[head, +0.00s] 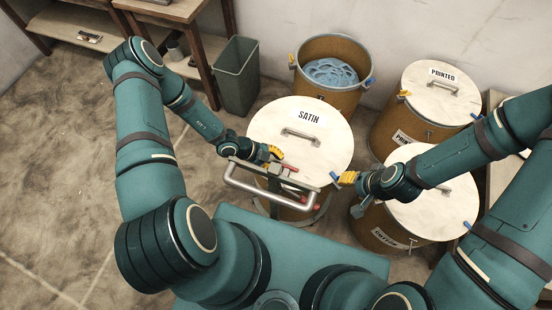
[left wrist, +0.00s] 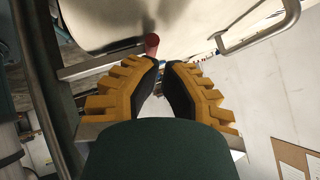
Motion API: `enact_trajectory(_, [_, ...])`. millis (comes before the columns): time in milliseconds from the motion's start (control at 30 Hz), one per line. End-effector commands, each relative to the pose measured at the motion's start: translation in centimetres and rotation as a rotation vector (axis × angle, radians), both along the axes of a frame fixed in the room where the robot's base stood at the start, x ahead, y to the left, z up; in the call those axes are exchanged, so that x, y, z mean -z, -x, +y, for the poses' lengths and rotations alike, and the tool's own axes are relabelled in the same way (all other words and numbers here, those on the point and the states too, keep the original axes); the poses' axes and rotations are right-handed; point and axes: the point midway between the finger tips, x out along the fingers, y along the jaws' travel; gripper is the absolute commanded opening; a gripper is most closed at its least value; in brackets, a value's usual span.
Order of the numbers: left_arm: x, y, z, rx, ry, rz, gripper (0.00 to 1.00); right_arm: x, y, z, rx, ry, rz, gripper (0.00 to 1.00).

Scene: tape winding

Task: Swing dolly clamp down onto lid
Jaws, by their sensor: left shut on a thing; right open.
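The drum labelled SATIN wears a round pale lid (head: 270,125) with a metal handle in its middle. The dolly clamp (head: 290,168), with red parts, is at the lid's front edge, above the dolly's bent tube handle (head: 258,201). My left gripper (head: 277,153) is shut at the clamp, over the lid's front part. In the left wrist view my fingertips (left wrist: 163,66) come together close to a red rod end (left wrist: 152,44); what lies between them is mostly hidden.
An open drum with blue coils (head: 332,73) stands behind. A drum marked PRINTED (head: 437,92) and another lidded drum (head: 432,205) stand to the right. A grey bin (head: 237,78) and wooden shelf are behind left. The floor at left is clear.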

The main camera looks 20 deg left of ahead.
Motion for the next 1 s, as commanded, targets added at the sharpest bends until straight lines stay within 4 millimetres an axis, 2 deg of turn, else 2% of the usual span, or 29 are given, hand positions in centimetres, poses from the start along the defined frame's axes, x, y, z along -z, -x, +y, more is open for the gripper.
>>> enact_trajectory(433, [0.9,-0.4,0.0,0.001,0.000,-0.001,0.00,0.7,-0.1,0.0,0.001,0.002,-0.001,0.47])
enact_trajectory(833, [0.9,-0.4,0.0,0.001,0.000,-0.001,0.00,0.7,0.0,0.1,0.000,0.001,-0.001,0.47])
enact_trajectory(1000, [0.1,-0.1,1.0,-0.001,-0.002,-0.001,0.00,0.7,0.0,0.1,0.000,0.001,-0.001,0.47])
